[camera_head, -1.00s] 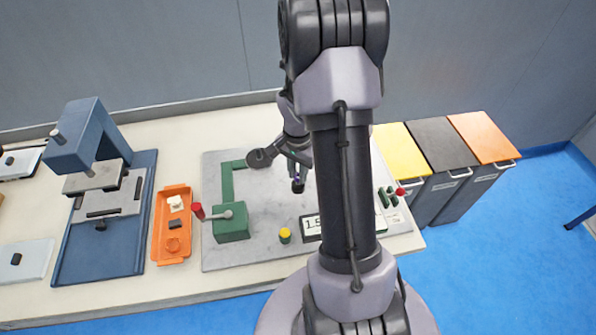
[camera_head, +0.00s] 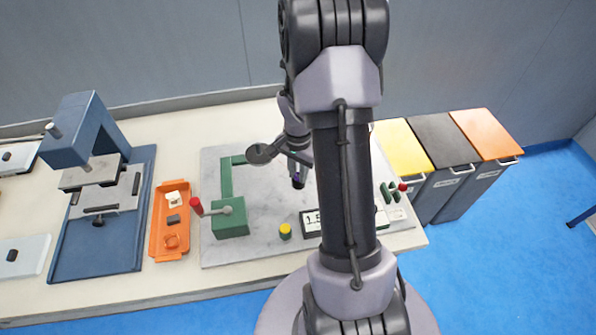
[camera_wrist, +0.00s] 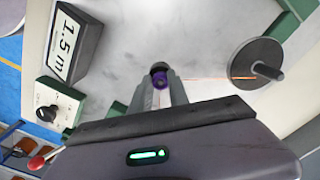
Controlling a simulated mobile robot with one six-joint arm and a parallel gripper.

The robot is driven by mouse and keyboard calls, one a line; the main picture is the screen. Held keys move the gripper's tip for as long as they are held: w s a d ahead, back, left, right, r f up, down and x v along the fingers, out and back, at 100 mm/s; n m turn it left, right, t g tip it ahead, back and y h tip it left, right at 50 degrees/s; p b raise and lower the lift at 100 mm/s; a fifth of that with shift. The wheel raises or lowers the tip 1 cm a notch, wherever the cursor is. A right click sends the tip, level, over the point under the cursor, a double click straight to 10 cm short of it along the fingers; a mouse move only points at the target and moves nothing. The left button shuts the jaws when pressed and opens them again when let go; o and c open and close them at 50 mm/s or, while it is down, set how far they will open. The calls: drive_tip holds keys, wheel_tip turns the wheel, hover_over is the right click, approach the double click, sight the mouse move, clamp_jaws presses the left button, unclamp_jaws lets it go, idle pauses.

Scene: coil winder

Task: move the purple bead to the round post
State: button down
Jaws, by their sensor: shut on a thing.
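The purple bead (camera_wrist: 160,82) is between the fingertips of my gripper (camera_wrist: 161,88) in the wrist view, and the gripper is shut on it. A dark round post (camera_wrist: 159,67) shows just past the bead, nearly in line with it. In the head view a bit of purple (camera_head: 296,175) shows at my gripper (camera_head: 297,172), directly above the dark post (camera_head: 298,184) on the grey plate. I cannot tell whether the bead touches the post or sits around it.
The winder's grey base plate (camera_head: 262,240) carries a green block with a red-knobbed crank (camera_head: 229,216), a yellow-topped button (camera_head: 285,231) and a length display (camera_wrist: 75,43). A dark disc (camera_wrist: 257,63) stands near my gripper. An orange tray (camera_head: 157,235) lies left.

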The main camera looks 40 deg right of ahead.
drive_tip(key=c, duration=1.2)
unclamp_jaws()
drive_tip(key=shift+o, duration=0.2)
wheel_tip(320, 180, up, 17)
drive_tip(key=p, duration=0.6)
drive_tip(key=shift+r, duration=0.15)
drive_tip(key=a+r+n+t+b, duration=0.25)
drive_tip(key=a+r, duration=0.35)
drive_tip(key=a, duration=0.3)
drive_tip(key=s+a+r+n+t+y+b, duration=0.2)
drive_tip(key=s+a+n, duration=0.6)
drive_tip(key=a, duration=1)
drive_tip(key=s+r+t, duration=0.1)
drive_tip(key=s+r, duration=0.1)
drive_tip(key=s, duration=0.2)
drive_tip(key=shift+s, duration=0.15)
